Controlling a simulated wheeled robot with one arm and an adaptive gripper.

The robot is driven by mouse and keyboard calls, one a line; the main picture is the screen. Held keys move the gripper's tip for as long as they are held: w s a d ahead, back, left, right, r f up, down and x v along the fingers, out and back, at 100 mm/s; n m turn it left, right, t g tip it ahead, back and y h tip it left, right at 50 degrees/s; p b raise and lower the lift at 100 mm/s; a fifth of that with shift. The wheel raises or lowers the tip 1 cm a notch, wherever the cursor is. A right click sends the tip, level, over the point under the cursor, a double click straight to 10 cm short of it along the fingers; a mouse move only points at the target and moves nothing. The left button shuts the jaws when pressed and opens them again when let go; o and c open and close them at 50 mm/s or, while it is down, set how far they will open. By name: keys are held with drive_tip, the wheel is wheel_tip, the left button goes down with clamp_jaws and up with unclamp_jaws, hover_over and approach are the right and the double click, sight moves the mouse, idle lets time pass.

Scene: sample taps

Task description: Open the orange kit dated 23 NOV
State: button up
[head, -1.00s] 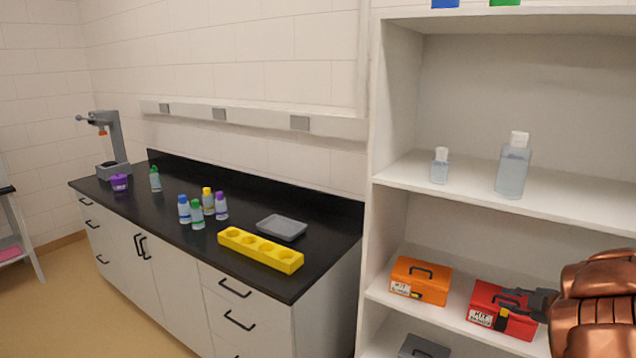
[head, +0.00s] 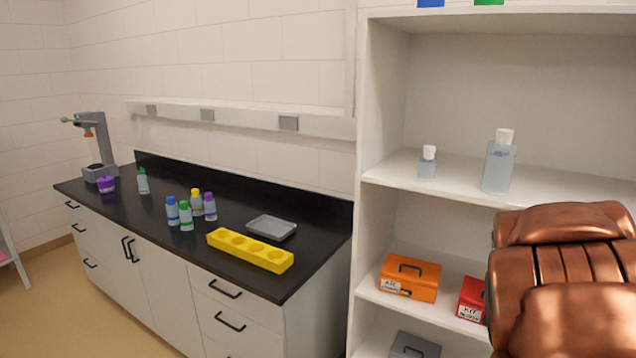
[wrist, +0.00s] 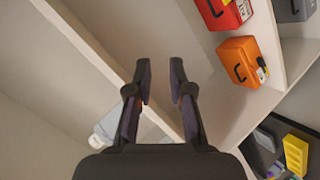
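The orange kit (head: 410,274) sits closed on the lower shelf, with a dark handle on its lid and a white label on its front. The label's date is too small to read. In the wrist view the orange kit (wrist: 234,62) lies right of my gripper (wrist: 161,80), which is open with nothing between its fingers. My gripper is apart from the kit. In the head view my copper-coloured arm hides the gripper.
A red kit (head: 471,300) stands right of the orange one, partly hidden by my arm. A grey kit (head: 414,347) is on the shelf below. Clear bottles (head: 498,165) stand on the shelf above. The black counter (head: 320,243) at left holds a yellow rack (head: 250,250).

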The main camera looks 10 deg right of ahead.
drive_tip(key=s+a+f+m+g+y, duration=0.2)
drive_tip(key=s+a+f, duration=0.4)
drive_tip(key=s+a, duration=0.5)
drive_tip(key=s+a+f+m+g+y, duration=0.2)
drive_tip(key=s+a+f+g+y, duration=0.2)
drive_tip(key=s+a, duration=0.8)
drive_tip(key=a+f+g, duration=0.1)
drive_tip(key=a, duration=0.2)
drive_tip(key=shift+s+f+g+y, duration=0.15)
drive_tip(key=shift+f+g+y, duration=0.15)
drive_tip(key=shift+f+g, duration=0.1)
drive_tip(key=s+a+g, duration=0.1)
drive_tip(key=s+a, duration=0.1)
drive_tip(key=s+a+y, duration=0.1)
drive_tip(key=s+a, duration=0.2)
drive_tip(key=s+a+f+g+y, duration=0.1)
drive_tip(key=s+a, duration=0.1)
drive_tip(key=s, duration=0.1)
drive_tip(key=shift+s+a+n+g, duration=0.15)
drive_tip(key=shift+s+n+g, duration=0.15)
drive_tip(key=shift+n, duration=0.1)
drive_tip(key=shift+c, duration=0.8)
drive_tip(key=shift+s+a, duration=0.15)
clamp_jaws()
